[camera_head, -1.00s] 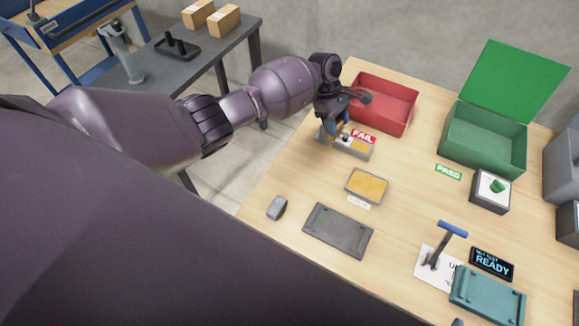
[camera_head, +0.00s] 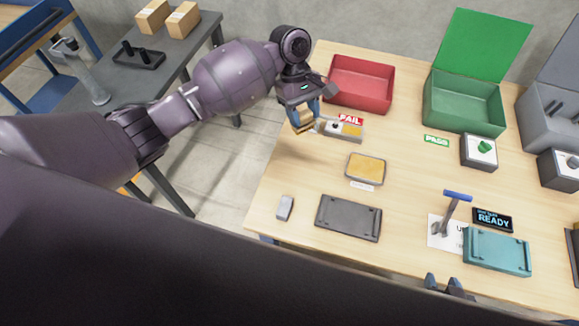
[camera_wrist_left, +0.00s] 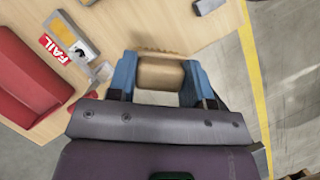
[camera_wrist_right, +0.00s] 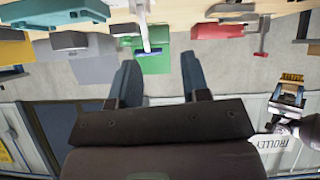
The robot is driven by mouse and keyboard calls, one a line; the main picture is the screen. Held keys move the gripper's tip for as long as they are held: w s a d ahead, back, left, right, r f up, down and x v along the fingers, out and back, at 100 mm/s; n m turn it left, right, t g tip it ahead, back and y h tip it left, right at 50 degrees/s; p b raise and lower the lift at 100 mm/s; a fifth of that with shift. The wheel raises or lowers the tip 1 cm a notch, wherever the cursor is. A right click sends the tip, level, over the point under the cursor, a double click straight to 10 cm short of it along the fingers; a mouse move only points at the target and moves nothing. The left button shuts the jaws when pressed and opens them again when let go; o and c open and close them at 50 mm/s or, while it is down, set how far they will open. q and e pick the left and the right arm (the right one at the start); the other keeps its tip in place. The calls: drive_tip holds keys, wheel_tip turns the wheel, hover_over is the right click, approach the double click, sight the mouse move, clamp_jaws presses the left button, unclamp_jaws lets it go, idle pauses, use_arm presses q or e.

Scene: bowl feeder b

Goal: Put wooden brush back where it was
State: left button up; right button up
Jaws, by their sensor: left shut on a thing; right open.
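The wooden brush (camera_wrist_left: 160,74) is a tan block between the blue fingers of my left gripper (camera_wrist_left: 160,82) in the left wrist view. A thin brown strip shows along its far side. In the head view, the brush (camera_head: 302,122) is partly hidden by my left gripper (camera_head: 304,112), near the table's left edge. It is just left of a grey holder (camera_head: 356,138) with a yellow pad, which stands by the red FAIL label. My right gripper (camera_wrist_right: 160,85) is open and empty in the right wrist view; its fingertips (camera_head: 444,286) show at the bottom of the head view.
A red bin (camera_head: 360,82) stands behind the holder. A yellow-topped tray (camera_head: 365,168), a dark plate (camera_head: 348,217) and a small grey block (camera_head: 285,207) lie nearer. A green open box (camera_head: 465,102) stands at right. Bare wood (camera_head: 300,165) lies left of the tray.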

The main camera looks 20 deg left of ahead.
use_arm(q)
drive_tip(key=shift+s+a+r, duration=0.1)
drive_tip(key=shift+s+r, duration=0.15)
drive_tip(key=shift+s+a+f+m, duration=0.15)
drive_tip(key=shift+s+m, duration=0.05)
drive_tip(key=shift+m, duration=0.1)
wheel_tip(320, 180, down, 19)
drive_tip(key=b, duration=0.6)
drive_tip(key=shift+f, duration=0.15)
drive_tip(key=shift+f+b, duration=0.3)
drive_tip(key=shift+f, duration=0.05)
drive_tip(key=shift+r, duration=0.2)
use_arm(e)
drive_tip(key=shift+g, duration=0.3)
drive_tip(key=f, duration=0.5)
drive_tip(key=shift+w+a+f, duration=0.1)
drive_tip(key=shift+a+f, duration=0.05)
drive_tip(key=shift+a, duration=0.05)
use_arm(q)
drive_tip(key=shift+f, duration=0.2)
